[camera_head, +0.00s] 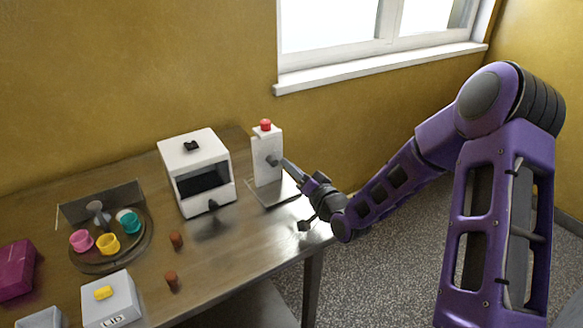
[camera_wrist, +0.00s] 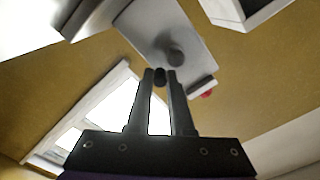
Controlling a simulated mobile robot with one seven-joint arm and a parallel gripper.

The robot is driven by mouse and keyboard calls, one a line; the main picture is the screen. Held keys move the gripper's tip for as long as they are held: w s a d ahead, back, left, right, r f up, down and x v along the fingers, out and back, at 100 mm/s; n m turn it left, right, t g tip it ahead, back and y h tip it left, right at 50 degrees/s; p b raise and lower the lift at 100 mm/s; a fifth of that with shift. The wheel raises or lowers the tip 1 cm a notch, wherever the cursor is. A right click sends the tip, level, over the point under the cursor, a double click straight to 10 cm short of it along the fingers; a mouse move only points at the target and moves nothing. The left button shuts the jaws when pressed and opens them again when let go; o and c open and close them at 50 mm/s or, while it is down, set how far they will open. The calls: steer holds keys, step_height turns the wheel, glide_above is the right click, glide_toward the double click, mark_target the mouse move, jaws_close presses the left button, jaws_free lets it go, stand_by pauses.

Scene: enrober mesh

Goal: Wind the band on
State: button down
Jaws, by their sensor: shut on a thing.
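A white upright post (camera_head: 267,170) with a red button (camera_head: 265,125) on top stands on a flat metal plate near the table's right end. A grey hub sticks out of its face; in the wrist view the post (camera_wrist: 145,30) and hub (camera_wrist: 176,56) are close ahead. My gripper (camera_head: 281,163) reaches the post from the right. In the wrist view its fingers (camera_wrist: 160,76) are shut on a small dark knob (camera_wrist: 159,79) by the hub. How the knob joins the hub is hidden. No band can be made out.
A white machine (camera_head: 205,150) with a dark opening stands just left of the post. Two brown cylinders (camera_head: 176,241) stand in front. A round tray (camera_head: 90,267) holds pink, yellow and teal cups. A grey box (camera_head: 110,300) with a yellow button is at the front left.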

mark_target(271, 173)
stand_by(0.4)
steer(key=m, duration=0.3)
steer(key=shift+f+m, duration=0.3)
steer(key=shift+f, duration=0.1)
steer(key=m, duration=0.2)
steer(key=shift+a+f+m, duration=0.1)
steer(key=shift+f+m, duration=0.2)
steer(key=shift+m, duration=0.1)
steer(key=m, duration=0.3)
steer(key=shift+s+a+f+m, duration=0.2)
steer(key=shift+a+f+m, duration=0.05)
steer(key=shift+f+m, duration=0.05)
steer(key=m, duration=0.3)
steer(key=shift+s+a+f+m, duration=0.2)
steer(key=shift+s+a+m, duration=0.1)
steer(key=shift+m, duration=0.1)
steer(key=m, duration=0.3)
steer(key=a+m+b, duration=0.1)
steer(key=m, duration=0.1)
steer(key=shift+s+f, duration=0.1)
steer(key=shift+s, duration=0.2)
steer(key=shift+s+a+r+m, duration=0.15)
steer(key=shift+a+m, duration=0.1)
steer(key=shift+m, duration=0.95)
steer(key=shift+s+a+r+m, duration=0.15)
steer(key=shift+a+m, duration=0.1)
steer(key=shift+m, duration=0.95)
